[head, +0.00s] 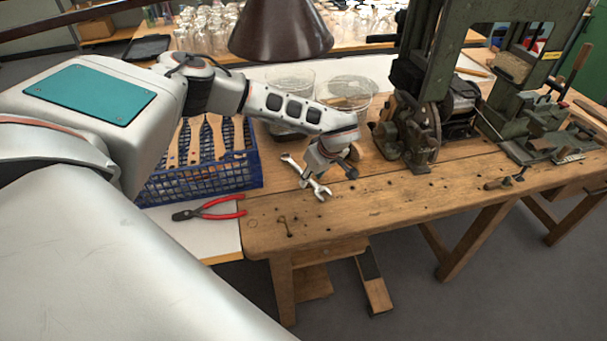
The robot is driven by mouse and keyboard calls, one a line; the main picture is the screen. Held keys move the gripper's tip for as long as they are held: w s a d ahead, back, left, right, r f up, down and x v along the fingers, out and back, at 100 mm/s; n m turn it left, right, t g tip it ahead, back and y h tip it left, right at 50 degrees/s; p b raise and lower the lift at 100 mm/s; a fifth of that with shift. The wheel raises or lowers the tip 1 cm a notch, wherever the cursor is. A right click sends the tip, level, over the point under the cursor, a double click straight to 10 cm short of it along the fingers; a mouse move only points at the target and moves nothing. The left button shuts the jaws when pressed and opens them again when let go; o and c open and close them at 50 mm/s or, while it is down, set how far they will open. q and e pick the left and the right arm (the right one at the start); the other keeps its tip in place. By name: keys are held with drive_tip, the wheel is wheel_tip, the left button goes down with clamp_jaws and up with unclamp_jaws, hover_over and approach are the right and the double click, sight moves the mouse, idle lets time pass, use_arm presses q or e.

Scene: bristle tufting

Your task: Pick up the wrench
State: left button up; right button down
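The silver wrench (292,162) is on the wooden workbench (375,198), near its left end. One open end points to the back left and the other to the front right. My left gripper (313,179) points down right over the middle of the wrench, at or very near it. The gripper and wrist hide part of the wrench's middle. The fingers are small and partly hidden, so I cannot tell whether they are open or shut on it. My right gripper is not in view.
A blue crate (215,182) with wooden brush handles stands left of the wrench. Red-handled pliers (218,207) lie in front of it. Clear tubs (347,90) stand behind the gripper. A green machine (428,60) stands to the right. A dark lamp shade (280,30) hangs above.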

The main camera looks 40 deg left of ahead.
use_arm(q)
clamp_jaws()
drive_tip(key=shift+r, duration=0.1)
